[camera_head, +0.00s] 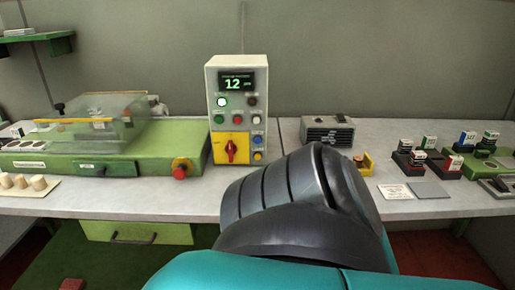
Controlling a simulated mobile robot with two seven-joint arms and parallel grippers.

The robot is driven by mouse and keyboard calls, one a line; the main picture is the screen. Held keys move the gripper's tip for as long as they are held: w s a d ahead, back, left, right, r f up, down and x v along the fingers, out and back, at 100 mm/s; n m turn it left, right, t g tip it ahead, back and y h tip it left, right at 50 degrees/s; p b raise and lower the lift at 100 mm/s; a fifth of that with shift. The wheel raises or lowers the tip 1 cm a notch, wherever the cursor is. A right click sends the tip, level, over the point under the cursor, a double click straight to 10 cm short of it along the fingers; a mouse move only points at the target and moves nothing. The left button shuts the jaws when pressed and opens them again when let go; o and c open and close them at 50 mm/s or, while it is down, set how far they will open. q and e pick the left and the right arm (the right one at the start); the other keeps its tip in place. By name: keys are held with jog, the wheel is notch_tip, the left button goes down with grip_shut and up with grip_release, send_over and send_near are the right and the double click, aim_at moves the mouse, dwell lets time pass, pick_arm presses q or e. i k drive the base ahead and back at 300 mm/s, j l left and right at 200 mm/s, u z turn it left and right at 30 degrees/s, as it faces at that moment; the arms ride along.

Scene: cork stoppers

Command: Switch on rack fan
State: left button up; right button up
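A small grey box with vents and a dark top (328,131) sits on the bench right of centre; it may be the rack fan, but I cannot read a label or tell a switch on it. A control box (237,90) stands left of it, with a lit display reading 12, several coloured buttons and a red rotary switch on a yellow plate (231,148). One of my arms, teal and black, fills the lower middle and hides part of the bench front. Neither gripper shows.
A green machine with a clear cover (95,118) and a red stop button (181,168) fills the left. Cork stoppers (39,182) lie at far left. A yellow holder (364,163) and several small boxes in dark stands (406,162) occupy the right.

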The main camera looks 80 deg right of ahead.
aim_at(340, 117)
jog(key=z, duration=3.65)
